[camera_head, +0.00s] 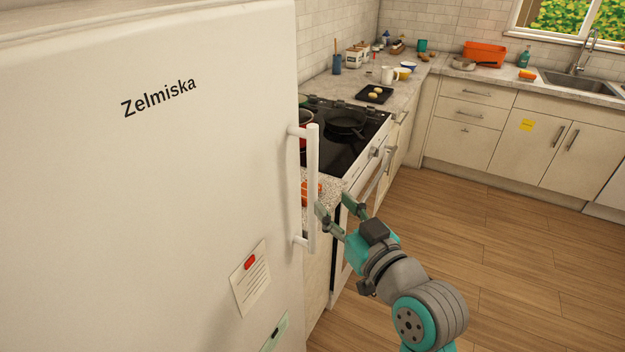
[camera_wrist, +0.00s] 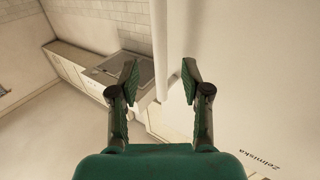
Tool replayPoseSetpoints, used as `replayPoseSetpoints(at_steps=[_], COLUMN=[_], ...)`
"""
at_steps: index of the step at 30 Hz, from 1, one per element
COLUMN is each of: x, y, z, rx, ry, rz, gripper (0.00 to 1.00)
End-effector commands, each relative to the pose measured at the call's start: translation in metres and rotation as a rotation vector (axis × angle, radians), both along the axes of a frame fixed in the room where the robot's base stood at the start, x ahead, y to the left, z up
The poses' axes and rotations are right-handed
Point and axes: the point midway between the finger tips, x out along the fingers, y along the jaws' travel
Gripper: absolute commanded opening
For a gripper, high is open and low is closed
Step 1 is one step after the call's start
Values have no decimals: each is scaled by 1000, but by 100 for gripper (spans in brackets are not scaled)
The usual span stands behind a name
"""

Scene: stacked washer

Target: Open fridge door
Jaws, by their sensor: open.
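The white fridge door (camera_head: 200,190) fills the left of the head view and looks shut. Its handle (camera_head: 313,190) is a white vertical bar on two mounts along the door's right edge. My gripper (camera_head: 335,209) is open at the lower half of the handle, just to its right, with one finger close to the bar. In the wrist view, the open fingers (camera_wrist: 160,75) spread to either side of a pale vertical bar (camera_wrist: 159,40), which looks like the handle. I cannot tell whether the bar is between the fingertips or beyond them. No grip on it shows.
A stove (camera_head: 345,150) with pans stands just beyond the fridge, its oven handle near my gripper. Counters and cabinets (camera_head: 480,120) line the back wall. A note (camera_head: 250,279) hangs on the fridge door. The wooden floor (camera_head: 500,270) at the right is clear.

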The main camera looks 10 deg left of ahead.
Motion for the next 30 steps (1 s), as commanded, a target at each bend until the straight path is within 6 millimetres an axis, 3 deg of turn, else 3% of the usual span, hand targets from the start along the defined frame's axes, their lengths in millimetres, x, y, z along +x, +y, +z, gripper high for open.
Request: replayPoseSetpoints(at_steps=[15,29,30], x=[66,76,76], y=[49,56,56], z=[0,0,0], rx=[0,1,1], ry=[0,-1,-1], rz=[0,-1,-1], gripper=[48,48,42])
